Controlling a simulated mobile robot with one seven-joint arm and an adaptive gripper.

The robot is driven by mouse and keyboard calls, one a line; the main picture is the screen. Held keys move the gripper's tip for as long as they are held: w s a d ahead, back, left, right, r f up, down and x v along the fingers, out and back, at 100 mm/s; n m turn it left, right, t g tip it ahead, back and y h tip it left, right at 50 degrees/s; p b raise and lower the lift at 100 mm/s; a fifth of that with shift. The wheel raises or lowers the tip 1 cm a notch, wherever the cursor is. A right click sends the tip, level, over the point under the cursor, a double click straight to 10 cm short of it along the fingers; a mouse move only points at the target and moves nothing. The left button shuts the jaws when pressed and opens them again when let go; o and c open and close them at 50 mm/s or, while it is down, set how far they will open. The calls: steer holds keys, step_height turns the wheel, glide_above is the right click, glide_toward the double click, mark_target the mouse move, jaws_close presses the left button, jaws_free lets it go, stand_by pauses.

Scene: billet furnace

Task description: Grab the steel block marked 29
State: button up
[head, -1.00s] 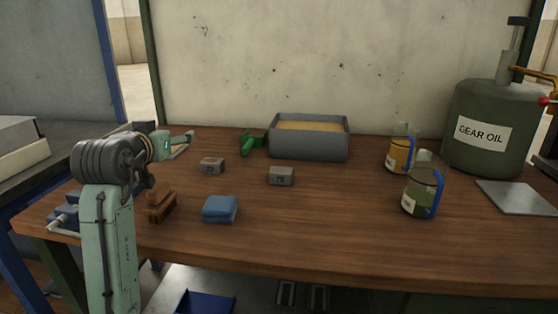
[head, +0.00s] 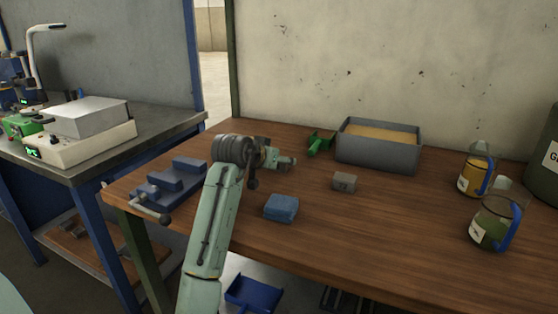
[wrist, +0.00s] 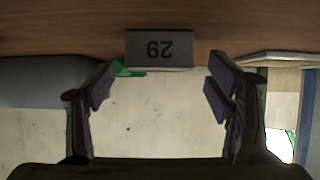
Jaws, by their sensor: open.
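In the wrist view a grey steel block (wrist: 160,49) marked 29 appears upside down. It rests on the wooden table, centred across the gap between my fingers and a little beyond their tips. My gripper (wrist: 160,82) is open, with nothing between its fingers.
A grey tray of sand (head: 375,155) and a green tool (head: 316,146) lie behind. A blue cloth (head: 281,208) lies in front. A blue vise (head: 168,188) is at the left. Two jars, amber (head: 474,175) and green (head: 494,224), stand at the right.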

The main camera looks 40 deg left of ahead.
steer(key=shift+w+a+f, duration=0.1)
steer(key=shift+w+f, duration=0.2)
steer(key=shift+w, duration=0.25)
steer(key=shift+c, duration=0.5)
jaws_close()
steer(key=shift+r, duration=0.15)
